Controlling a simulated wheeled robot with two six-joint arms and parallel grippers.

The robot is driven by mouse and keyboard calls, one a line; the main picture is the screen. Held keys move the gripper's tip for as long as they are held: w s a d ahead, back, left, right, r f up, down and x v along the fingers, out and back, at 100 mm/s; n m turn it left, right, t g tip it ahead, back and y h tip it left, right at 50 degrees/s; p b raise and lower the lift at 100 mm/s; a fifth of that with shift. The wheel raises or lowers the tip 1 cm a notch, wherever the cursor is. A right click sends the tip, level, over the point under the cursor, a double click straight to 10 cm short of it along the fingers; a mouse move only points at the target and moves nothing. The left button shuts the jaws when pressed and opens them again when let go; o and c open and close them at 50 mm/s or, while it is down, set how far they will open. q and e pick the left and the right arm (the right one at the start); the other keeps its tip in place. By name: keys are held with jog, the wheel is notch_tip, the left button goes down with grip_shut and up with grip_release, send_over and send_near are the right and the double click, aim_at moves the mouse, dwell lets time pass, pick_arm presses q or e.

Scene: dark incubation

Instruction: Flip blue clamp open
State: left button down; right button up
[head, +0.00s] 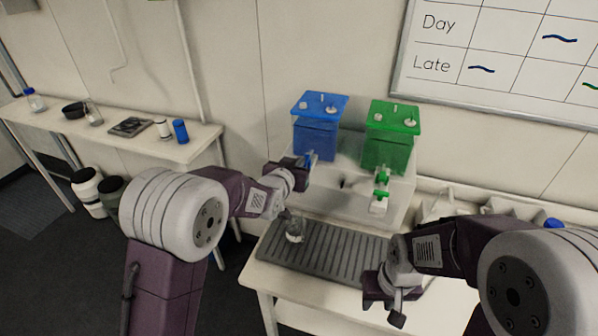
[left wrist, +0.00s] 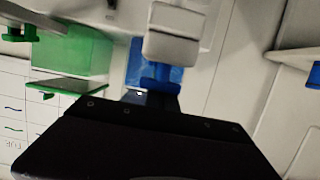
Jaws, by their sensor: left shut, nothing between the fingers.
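The blue clamp (head: 312,157) is at the lower front of the blue lidded box (head: 316,138). In the left wrist view the blue clamp (left wrist: 161,78) sits beside a white block (left wrist: 172,32), just beyond my gripper's dark body. My left gripper (head: 304,170) is shut and empty, right at the blue clamp; whether it touches cannot be told. It partly hides the clamp and what is below it. My right gripper (head: 384,296) hangs over the front of the table, away from the clamp; its finger opening is unclear.
A green lidded box (head: 388,147) with a green clamp (head: 381,180) stands to the right on the same white stand (head: 345,202). A small glass flask (head: 294,231) is on the grey ribbed mat (head: 322,250) below. A side table (head: 190,150) with jars is at left.

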pick_arm(q)
jog(key=shift+f, duration=0.1)
pick_arm(e)
jog(key=shift+w+r, duration=0.15)
jog(key=shift+r, duration=0.15)
pick_arm(q)
jog(key=shift+r+p, duration=0.45)
jog(key=shift+r, duration=0.4)
pick_arm(e)
jog(key=shift+r, duration=0.45)
